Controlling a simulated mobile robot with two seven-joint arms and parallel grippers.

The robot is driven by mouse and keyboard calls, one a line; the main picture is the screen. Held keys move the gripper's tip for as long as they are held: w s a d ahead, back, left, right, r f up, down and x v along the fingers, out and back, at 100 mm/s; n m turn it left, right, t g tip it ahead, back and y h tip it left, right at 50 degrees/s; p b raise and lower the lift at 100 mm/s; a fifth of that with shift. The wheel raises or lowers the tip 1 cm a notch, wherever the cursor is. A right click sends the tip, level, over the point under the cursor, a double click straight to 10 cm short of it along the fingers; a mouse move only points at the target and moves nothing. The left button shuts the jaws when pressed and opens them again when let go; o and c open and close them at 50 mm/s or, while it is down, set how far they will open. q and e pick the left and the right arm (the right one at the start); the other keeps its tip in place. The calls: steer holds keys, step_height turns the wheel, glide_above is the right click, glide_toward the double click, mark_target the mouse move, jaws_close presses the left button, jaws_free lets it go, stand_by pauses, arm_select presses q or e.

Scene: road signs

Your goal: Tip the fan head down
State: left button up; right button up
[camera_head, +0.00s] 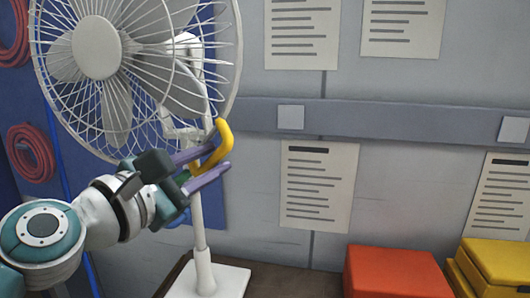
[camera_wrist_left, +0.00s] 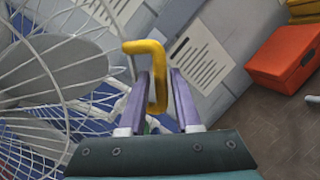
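The white fan has a round wire-caged head (camera_head: 97,48) at the upper left of the head view, on a slim white post (camera_head: 200,222) with a square base (camera_head: 215,280). The head faces out, roughly upright. A bent yellow handle (camera_head: 225,135) shows beside the cage; it also shows in the left wrist view (camera_wrist_left: 157,88). My left gripper (camera_head: 222,157) has its two purple fingers apart, one on each side of the handle's lower part. A slim gap shows between handle and one finger, so it looks open around the handle. My right gripper is not in view.
A red box (camera_head: 395,272) and a yellow box (camera_head: 495,265) stand at the lower right. A grey wall with a rail (camera_head: 390,122) and paper sheets is behind. Red hose coils (camera_head: 30,152) hang at the left. The wall side right of the post is clear.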

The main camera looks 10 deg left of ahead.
arm_select(q)
steer(key=shift+b+x, duration=0.3)
steer(key=shift+x, duration=1.8)
jaws_close()
steer(key=shift+f, duration=0.1)
